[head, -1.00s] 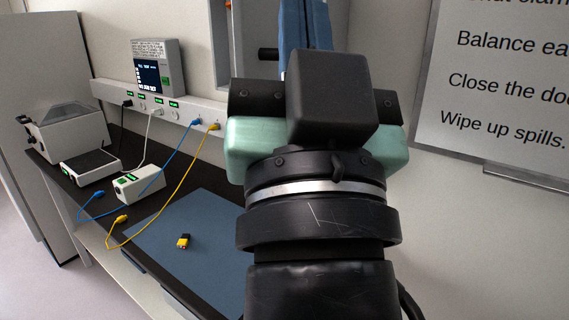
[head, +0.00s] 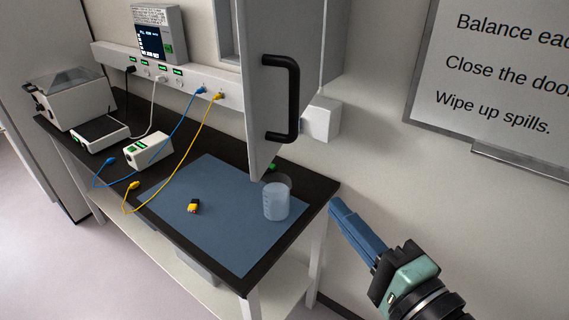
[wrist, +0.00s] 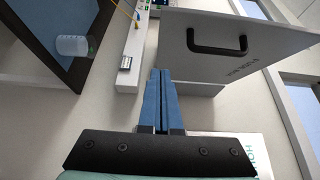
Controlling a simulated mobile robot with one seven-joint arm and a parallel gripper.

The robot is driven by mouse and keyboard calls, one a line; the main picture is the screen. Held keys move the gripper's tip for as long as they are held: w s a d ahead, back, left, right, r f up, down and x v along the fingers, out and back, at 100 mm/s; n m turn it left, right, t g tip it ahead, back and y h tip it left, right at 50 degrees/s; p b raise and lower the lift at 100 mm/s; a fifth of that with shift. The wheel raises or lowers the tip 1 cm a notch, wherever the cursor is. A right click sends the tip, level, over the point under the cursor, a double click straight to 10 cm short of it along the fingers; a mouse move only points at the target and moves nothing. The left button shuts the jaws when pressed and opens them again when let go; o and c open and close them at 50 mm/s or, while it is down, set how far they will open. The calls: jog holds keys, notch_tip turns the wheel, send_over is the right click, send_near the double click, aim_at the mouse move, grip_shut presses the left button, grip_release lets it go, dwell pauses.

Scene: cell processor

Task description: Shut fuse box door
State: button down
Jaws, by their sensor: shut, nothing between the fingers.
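The fuse box door (head: 258,120) is a light grey panel with a black bar handle (head: 293,98). In the head view it stands swung out from the wall, with part of the grey fuse box (head: 224,32) showing at its upper left. The wrist view shows the door's lettered face (wrist: 262,45) and handle (wrist: 218,48) above my fingers. My gripper (head: 334,203) has blue fingers pressed together and empty. It is low and right of the door, beyond the bench's right end, apart from the door and handle. Most of the box's inside is hidden.
The dark bench (head: 318,190) carries a blue mat (head: 225,225), a beaker (head: 276,203), a yellow-black item (head: 194,207) and cabled devices. A small white box (head: 320,119) is on the wall behind the door. A whiteboard (head: 490,85) hangs at right. The floor-side space right of the bench is clear.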

jog(key=p, duration=0.3)
send_near(273, 158)
jog(key=w+d, duration=0.1)
jog(key=w, duration=0.3)
jog(key=shift+w+a+p, duration=0.3)
jog(key=shift+a+p, duration=0.15)
jog(key=shift+a, duration=0.45)
jog(key=shift+w+a+p, duration=0.3)
jog(key=shift+a+p, duration=0.1)
jog(key=shift+a, duration=0.45)
jog(key=shift+a, duration=0.1)
